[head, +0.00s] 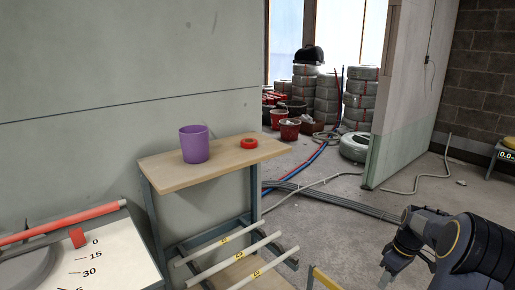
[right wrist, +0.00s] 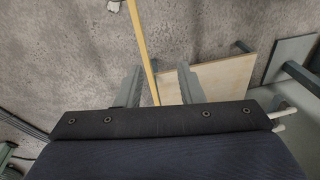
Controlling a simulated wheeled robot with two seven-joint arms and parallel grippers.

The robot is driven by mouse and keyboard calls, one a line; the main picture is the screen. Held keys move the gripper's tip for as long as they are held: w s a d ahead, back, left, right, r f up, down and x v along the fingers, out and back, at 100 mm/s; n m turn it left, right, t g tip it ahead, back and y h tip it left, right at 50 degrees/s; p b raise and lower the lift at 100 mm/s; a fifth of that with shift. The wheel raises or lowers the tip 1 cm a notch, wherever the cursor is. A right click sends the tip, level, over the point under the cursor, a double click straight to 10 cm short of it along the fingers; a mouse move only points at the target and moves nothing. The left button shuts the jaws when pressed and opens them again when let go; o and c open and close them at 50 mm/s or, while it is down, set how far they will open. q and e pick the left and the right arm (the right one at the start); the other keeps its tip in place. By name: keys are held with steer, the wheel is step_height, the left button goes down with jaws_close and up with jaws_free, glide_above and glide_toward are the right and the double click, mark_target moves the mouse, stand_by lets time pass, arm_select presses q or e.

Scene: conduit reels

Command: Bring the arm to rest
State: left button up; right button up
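My right arm comes into the head view at the lower right, bent, with its right gripper (head: 387,273) low over the concrete floor and small in the picture. In the right wrist view, the two grey fingers of the right gripper (right wrist: 158,82) stand well apart with nothing held between them. A yellow strip shows behind the gap, and the floor lies below. My left arm and left gripper are in neither view.
A wooden-topped stand (head: 178,177) carries a purple cup (head: 195,146) and a red tape ring (head: 249,143). White pipes (head: 228,257) lie on its lower rails. A bender board (head: 110,262) stands at left. Conduit reels (head: 358,97) are stacked behind; floor lies between.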

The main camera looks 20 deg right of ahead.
steer(key=s+a+r+m+t, duration=0.1)
steer(key=a+r, duration=0.5)
steer(key=a, duration=0.5)
steer(key=s+a+r+m+t, duration=0.1)
steer(key=a+r+t, duration=0.1)
steer(key=a+r, duration=0.7)
steer(key=s+a+f+m+t+y, duration=0.1)
steer(key=s+a+f, duration=0.1)
steer(key=s+a, duration=0.5)
steer(key=s+a+f+m+t+y, duration=0.1)
steer(key=s+a+f, duration=0.15)
steer(key=a, duration=0.75)
step_height(320, 180, up, 33)
steer(key=s+p, duration=0.1)
steer(key=p, duration=3.1)
steer(key=shift+a+p, duration=0.25)
steer(key=shift+p, duration=0.05)
